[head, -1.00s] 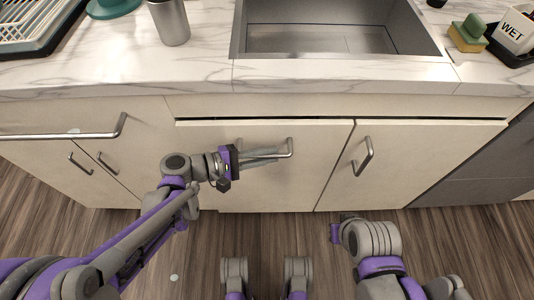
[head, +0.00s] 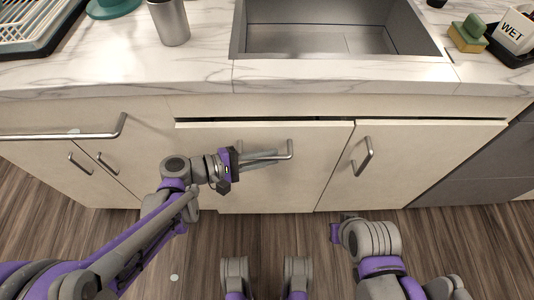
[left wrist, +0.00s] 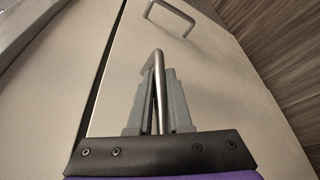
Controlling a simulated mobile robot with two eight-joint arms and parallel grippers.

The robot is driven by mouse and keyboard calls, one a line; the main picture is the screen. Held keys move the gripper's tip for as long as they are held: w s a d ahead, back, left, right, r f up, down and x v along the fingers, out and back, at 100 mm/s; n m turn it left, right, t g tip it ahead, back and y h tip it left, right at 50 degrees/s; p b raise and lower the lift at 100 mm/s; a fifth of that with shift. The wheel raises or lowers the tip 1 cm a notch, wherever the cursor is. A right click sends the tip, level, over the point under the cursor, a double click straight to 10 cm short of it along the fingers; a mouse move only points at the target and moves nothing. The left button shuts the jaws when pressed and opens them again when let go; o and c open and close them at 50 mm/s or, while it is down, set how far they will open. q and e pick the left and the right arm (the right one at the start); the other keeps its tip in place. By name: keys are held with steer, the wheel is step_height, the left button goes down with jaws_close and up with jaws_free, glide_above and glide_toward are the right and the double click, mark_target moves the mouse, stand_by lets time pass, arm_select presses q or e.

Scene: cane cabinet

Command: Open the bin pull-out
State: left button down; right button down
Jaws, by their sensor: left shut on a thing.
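The pale bin pull-out front (head: 265,190) is below the sink, with a dark gap along its top edge. Its bar handle (head: 290,148) is metal and horizontal, near the top of the front. My left gripper (head: 272,159) reaches it from the left and is shut on the handle. In the left wrist view, the gripper fingers (left wrist: 158,95) close around the bent metal bar (left wrist: 157,62), and the front (left wrist: 200,75) fills the middle. The inside of the pull-out is hidden. My right arm is low on the right, and its gripper fingers cannot be made out.
A pale door (head: 400,165) with a slanted handle (head: 363,156) is just to the right. A long handle (head: 60,135) and two small handles are at the left. The marble counter (head: 200,70) with a sink (head: 335,38) is above. The wood floor (head: 290,235) in front looks clear.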

arm_select(q)
steer(key=s+p, duration=0.2)
steer(key=s, duration=1.6)
steer(key=c, duration=0.8)
jaws_free()
steer(key=shift+c, duration=0.2)
steer(key=p+v, duration=0.1)
steer(key=v, duration=0.9)
steer(key=shift+s+a+p, duration=0.2)
steer(key=shift+a+p, duration=0.15)
steer(key=shift+p, duration=0.05)
steer(key=shift+r, duration=0.1)
